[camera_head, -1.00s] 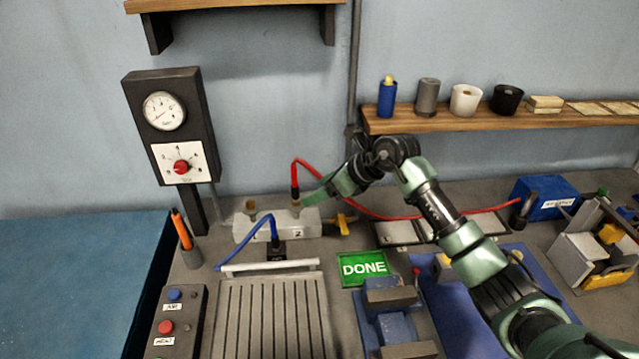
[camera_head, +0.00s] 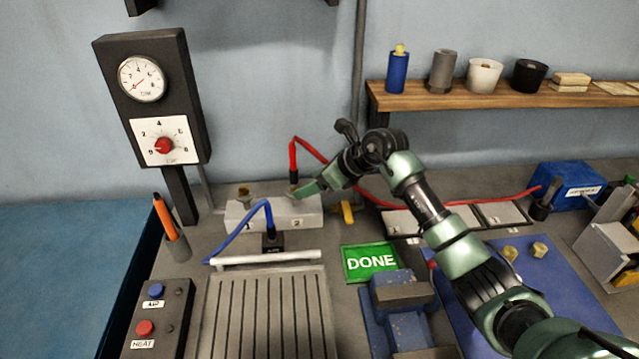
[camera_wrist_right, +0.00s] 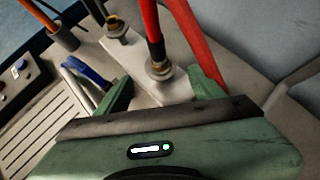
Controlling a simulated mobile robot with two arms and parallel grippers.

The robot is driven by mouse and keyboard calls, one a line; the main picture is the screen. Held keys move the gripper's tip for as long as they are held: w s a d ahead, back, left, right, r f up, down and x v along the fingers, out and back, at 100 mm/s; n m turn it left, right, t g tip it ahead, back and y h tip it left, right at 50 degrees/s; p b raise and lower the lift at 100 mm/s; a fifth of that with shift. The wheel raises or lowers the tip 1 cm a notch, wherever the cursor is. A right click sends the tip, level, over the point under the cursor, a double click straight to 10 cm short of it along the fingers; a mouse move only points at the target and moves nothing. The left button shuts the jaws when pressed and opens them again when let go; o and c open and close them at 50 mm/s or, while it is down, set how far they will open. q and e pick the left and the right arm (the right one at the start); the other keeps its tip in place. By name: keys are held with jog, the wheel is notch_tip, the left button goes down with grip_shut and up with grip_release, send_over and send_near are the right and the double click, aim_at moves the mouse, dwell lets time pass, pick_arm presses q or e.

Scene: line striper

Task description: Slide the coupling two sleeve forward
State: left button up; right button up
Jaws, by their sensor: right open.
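The grey manifold block (camera_head: 250,218) carries the labels 1 and 2 on its front. At coupling two, the red hose's black end (camera_head: 293,177) stands upright in the block. In the right wrist view the coupling two brass sleeve (camera_wrist_right: 159,70) sits around the base of that hose end. My right gripper (camera_head: 308,188) is open at coupling two. In the wrist view its green fingers stand on either side of the sleeve, apart from it. In the head view a finger partly hides the sleeve. Coupling one (camera_head: 244,192) is empty at the top. My left gripper is not in view.
A yellow lever (camera_head: 347,212) is right of the block. A blue hose (camera_head: 240,232) runs to a black fitting in front of it. A gauge post (camera_head: 155,95) stands left. A green DONE sign (camera_head: 369,262) and a blue vise (camera_head: 403,310) are in front.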

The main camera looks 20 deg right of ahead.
aim_at(299, 187)
jog(key=b+x, duration=0.3)
jog(key=x, duration=0.1)
jog(key=shift+w+f, duration=0.2)
jog(key=shift+f, duration=0.2)
jog(key=shift+b+x, duration=0.75)
jog(key=shift+x, duration=0.25)
jog(key=shift+a+r, duration=0.1)
jog(key=shift+r, duration=0.05)
jog(key=c, duration=1.3)
jog(key=shift+w+r, duration=0.1)
jog(key=shift+r, duration=0.4)
jog(key=o, duration=1.4)
jog(key=shift+f, duration=0.1)
